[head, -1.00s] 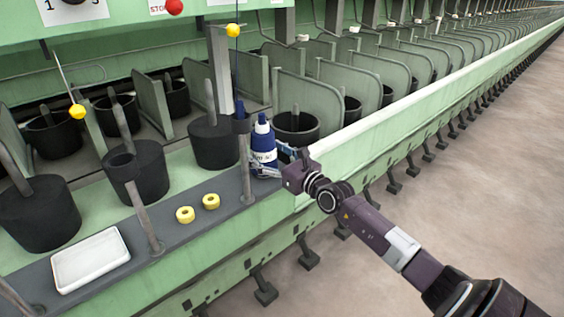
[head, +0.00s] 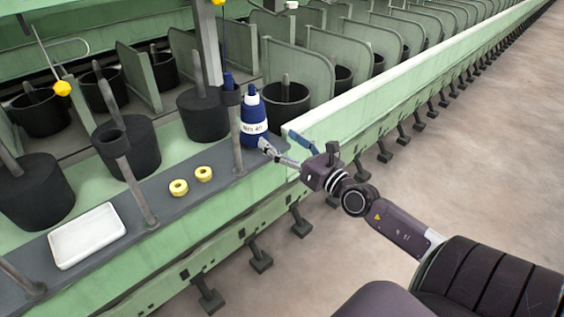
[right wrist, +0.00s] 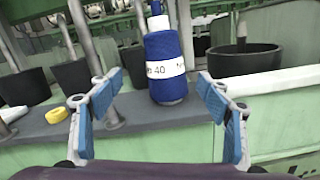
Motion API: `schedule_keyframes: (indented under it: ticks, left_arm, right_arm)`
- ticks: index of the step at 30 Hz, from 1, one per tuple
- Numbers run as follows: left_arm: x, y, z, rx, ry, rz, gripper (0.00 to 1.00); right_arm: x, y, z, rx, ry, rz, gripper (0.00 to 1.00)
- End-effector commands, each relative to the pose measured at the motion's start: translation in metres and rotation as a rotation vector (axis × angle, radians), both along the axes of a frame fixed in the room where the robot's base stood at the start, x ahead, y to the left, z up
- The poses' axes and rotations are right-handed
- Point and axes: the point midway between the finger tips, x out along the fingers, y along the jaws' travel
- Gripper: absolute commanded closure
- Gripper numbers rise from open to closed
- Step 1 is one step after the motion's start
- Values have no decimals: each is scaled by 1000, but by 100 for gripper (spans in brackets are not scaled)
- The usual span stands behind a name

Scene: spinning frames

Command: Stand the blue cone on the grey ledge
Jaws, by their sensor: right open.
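The blue cone (head: 254,113), with a white label and a white band near its top, stands upright on the grey ledge (head: 205,205), near the ledge's right end. It also shows upright in the right wrist view (right wrist: 167,88), with its base on the grey ledge (right wrist: 140,133). My right gripper (head: 283,145) is open and empty, in front and to the right of the cone. In the right wrist view its blue pads are spread wide, and the cone stands beyond them, clear of both. My left gripper is not in view.
Two yellow rings (head: 179,187) and a white tray (head: 87,235) lie on the ledge to the left. A grey post (head: 236,140) rises close beside the cone. Black cans (head: 287,103) stand behind. The floor at right is clear.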

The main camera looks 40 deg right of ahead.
Motion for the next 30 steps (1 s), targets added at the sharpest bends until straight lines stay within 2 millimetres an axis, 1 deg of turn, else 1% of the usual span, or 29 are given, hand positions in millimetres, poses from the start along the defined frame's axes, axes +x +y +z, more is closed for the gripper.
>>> schedule_keyframes:
  ticks: [1,2,4,5,6,7,8,9,10,11,12,13,14,15,16,17,18,20,21,24,25,27,30]
  left_arm:
    - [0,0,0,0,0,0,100]
    - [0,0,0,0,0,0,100]
    - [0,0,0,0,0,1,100]
    - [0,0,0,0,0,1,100]
    - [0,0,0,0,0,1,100]
    - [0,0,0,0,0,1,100]
    - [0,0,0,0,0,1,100]
    - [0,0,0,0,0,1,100]
    - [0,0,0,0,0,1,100]
    - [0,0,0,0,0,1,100]
    - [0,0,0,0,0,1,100]
    - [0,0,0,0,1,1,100]
    - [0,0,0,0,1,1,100]
    - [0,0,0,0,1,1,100]
    - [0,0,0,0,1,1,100]
    - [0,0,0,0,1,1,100]
    - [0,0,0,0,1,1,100]
    - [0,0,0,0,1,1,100]
    - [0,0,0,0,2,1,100]
    - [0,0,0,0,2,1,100]
    - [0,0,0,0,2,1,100]
    - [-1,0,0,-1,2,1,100]
    - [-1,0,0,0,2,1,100]
  right_arm:
    - [-6,4,-2,139,-29,-18,29]
    - [-10,5,-2,238,-51,-36,29]
    - [-22,0,-7,496,-102,-99,29]
    - [-27,-4,-13,612,-119,-134,29]
    - [-36,-10,-23,765,-138,-188,29]
    - [-42,-14,-34,875,-149,-232,29]
    - [-50,-17,-47,988,-156,-282,29]
    - [-61,-21,-67,1132,-161,-354,29]
    - [-69,-22,-84,1241,-159,-413,29]
    - [-79,-21,-103,1344,-156,-476,29]
    - [-93,-17,-131,1479,-141,-566,29]
    - [-104,-10,-152,1576,-127,-638,29]
    - [-116,-2,-174,1670,-107,-713,29]
    - [-133,14,-202,1790,-74,-818,29]
    - [-147,29,-223,1873,-42,-900,29]
    - [-161,46,-243,1952,-5,-985,29]
    - [-179,71,-265,2042,48,-1092,29]
    - [-205,109,-289,2148,132,-1239,29]
    - [-220,133,-301,2201,190,-1325,29]
    - [-250,183,-317,2285,316,-1493,29]
    - [-257,194,-319,2299,347,-1530,29]
    - [-269,213,-321,2322,403,-1592,29]
    - [-276,226,-322,2334,440,-1634,29]
